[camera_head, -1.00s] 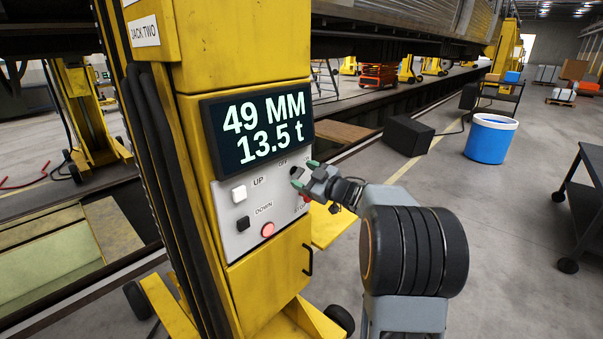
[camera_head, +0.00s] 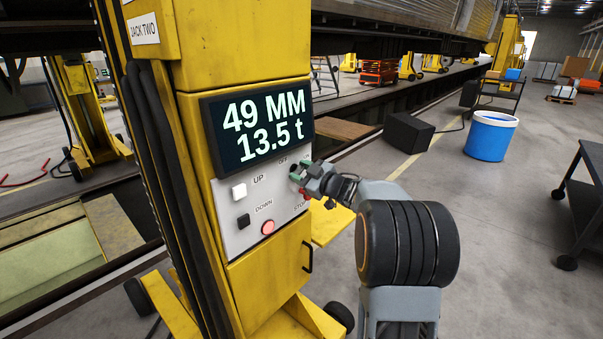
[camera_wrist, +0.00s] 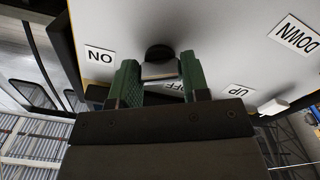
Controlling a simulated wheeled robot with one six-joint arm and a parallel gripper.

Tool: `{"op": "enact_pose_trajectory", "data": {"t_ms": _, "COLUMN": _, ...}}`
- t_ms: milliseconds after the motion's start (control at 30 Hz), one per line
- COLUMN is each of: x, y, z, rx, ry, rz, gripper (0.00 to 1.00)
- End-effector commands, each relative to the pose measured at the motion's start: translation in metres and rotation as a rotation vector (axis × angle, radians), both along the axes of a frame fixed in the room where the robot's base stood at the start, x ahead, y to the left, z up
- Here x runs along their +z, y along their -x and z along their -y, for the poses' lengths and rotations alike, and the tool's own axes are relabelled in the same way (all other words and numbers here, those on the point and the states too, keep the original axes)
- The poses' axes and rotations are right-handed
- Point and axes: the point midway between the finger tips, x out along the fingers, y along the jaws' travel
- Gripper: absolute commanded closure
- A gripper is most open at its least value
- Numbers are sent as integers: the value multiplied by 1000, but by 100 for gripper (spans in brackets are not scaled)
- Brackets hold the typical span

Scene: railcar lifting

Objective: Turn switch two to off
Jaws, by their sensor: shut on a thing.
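The yellow jack labelled JACK TWO (camera_head: 143,30) carries a grey control panel (camera_head: 240,228) with a rotary switch at its upper right. In the wrist view, upside down, the switch's black knob (camera_wrist: 160,52) has a grey part between my green fingers. My gripper (camera_wrist: 158,70) is shut on this knob; it also shows at the panel in the head view (camera_head: 300,171). An ON label (camera_wrist: 100,56) and a partly covered OFF label (camera_wrist: 175,87) sit around the knob. The OFF label also shows in the head view (camera_head: 283,161). My fingers hide much of the knob, so its exact setting is unclear.
The display (camera_head: 258,127) reads 49 MM and 13.5 t. A white UP button (camera_head: 239,191), black DOWN button (camera_head: 243,221) and lit red button (camera_head: 268,228) are on the panel. A red stop button (camera_head: 306,196) is just below my gripper.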

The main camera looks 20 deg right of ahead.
Motion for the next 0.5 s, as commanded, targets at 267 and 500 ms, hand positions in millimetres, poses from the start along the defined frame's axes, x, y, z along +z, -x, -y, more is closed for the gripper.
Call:
{"op": "enact_pose_trajectory", "data": {"t_ms": 267, "x": -1, "y": 0, "z": 0, "rx": 0, "ry": 17, "rz": 8, "gripper": 81}}
{"op": "enact_pose_trajectory", "data": {"t_ms": 500, "x": -3, "y": 0, "z": 0, "rx": -1, "ry": 125, "rz": 59, "gripper": 81}}
